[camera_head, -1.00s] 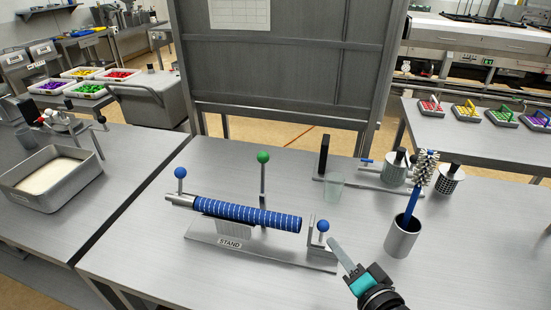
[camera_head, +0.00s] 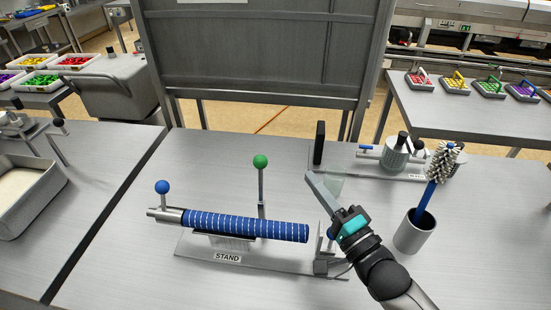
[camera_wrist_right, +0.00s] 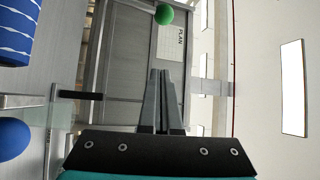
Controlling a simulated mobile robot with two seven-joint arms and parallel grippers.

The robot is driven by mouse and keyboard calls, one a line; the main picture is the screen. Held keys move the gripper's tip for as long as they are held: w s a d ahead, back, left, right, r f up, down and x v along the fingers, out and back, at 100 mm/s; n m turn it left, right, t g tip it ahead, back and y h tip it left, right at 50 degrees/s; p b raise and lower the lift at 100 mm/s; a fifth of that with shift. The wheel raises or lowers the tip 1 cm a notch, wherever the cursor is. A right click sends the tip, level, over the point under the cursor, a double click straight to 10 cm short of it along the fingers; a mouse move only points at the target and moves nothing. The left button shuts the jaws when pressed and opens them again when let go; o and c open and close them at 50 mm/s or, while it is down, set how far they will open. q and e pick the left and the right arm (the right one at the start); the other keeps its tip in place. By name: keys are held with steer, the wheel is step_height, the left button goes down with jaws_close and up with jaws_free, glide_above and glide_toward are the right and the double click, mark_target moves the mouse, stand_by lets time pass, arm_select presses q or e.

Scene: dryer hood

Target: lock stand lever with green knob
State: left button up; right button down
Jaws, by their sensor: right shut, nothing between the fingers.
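The stand (camera_head: 228,258) is a metal plate on the table with a blue-striped cylinder (camera_head: 245,225) lying across it. The lever with the green knob (camera_head: 260,162) stands upright behind the cylinder. A lever with a blue knob (camera_head: 162,187) stands at the left end. Another blue knob at the right end is mostly hidden behind my right gripper (camera_head: 312,178). That gripper is shut and empty, right of the green knob and apart from it. In the right wrist view, the green knob (camera_wrist_right: 164,15) shows beyond the shut fingers (camera_wrist_right: 160,75). My left gripper is not in view.
A metal cup (camera_head: 414,232) holding a brush (camera_head: 436,175) is at the right. The table left of the stand is clear.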

mark_target(261, 178)
steer(key=x, duration=1)
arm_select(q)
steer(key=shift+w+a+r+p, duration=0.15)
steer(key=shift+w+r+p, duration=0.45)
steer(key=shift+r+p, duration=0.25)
arm_select(e)
steer(key=s+a, duration=0.1)
steer(key=s+a+f, duration=0.1)
steer(key=a, duration=0.1)
steer(key=shift+s, duration=0.25)
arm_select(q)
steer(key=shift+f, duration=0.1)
arm_select(e)
steer(key=shift+d, duration=0.15)
